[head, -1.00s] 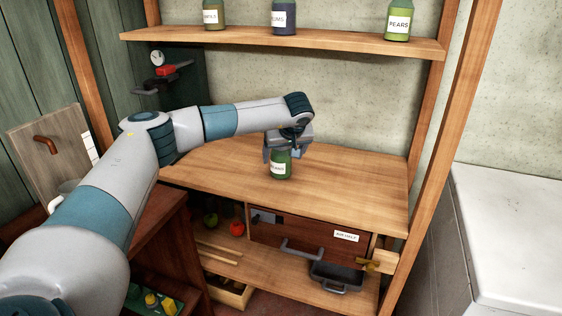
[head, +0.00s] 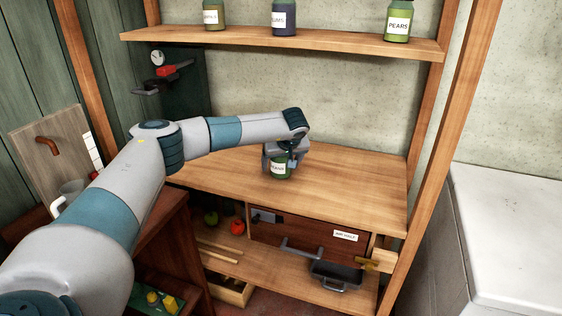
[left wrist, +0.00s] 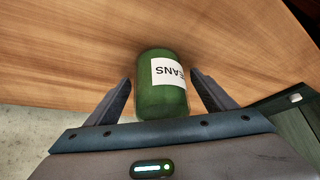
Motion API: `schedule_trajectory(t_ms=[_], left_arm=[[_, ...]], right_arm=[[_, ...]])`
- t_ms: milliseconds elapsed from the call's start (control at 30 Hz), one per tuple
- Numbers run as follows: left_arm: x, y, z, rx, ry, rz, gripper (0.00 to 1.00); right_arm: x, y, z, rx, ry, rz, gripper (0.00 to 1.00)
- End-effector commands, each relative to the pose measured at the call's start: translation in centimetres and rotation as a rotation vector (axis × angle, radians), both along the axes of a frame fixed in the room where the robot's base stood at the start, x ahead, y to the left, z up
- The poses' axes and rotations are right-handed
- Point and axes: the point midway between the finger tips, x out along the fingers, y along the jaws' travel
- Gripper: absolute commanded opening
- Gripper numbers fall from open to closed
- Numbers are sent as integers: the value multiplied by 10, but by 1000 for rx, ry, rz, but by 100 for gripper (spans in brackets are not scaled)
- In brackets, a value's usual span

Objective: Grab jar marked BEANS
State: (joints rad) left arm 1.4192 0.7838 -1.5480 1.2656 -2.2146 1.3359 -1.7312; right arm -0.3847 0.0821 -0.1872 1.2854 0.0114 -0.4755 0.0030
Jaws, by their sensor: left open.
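The green jar (head: 280,168) stands on the wooden worktop with a white label facing the front. In the left wrist view the jar (left wrist: 158,98) shows the label letters "EANS", upside down. My left gripper (head: 283,158) is over the jar from above, with its upper part hidden behind the gripper in the head view. In the left wrist view the left gripper (left wrist: 165,88) is open, one finger on each side of the jar, with small gaps visible between the fingers and the jar. My right gripper is not in view.
The upper shelf (head: 330,45) holds several jars, one marked PEARS (head: 398,22). Below the worktop (head: 350,185) are a labelled drawer front (head: 325,232), a dark pan (head: 335,274) and two round fruits. A white cabinet (head: 510,230) stands at the right. The worktop around the jar is clear.

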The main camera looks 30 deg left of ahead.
Motion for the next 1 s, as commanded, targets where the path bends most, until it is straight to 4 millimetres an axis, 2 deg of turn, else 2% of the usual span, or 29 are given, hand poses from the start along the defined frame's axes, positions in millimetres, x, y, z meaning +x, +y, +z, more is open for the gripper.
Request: schedule_trajectory(t_ms=[33, 200, 267, 667, 1000], left_arm=[[0, 0, 0, 0, 0, 0, 74], [0, 0, 0, 0, 0, 0, 34], [0, 0, 0, 0, 0, 0, 21], [1, 0, 6, -1, -4, 0, 21], [1, 0, 35, 0, -4, 1, 21]], right_arm=[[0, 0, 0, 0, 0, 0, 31], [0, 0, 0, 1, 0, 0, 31], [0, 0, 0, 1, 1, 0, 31], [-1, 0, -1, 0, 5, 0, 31], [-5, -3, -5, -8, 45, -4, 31]])
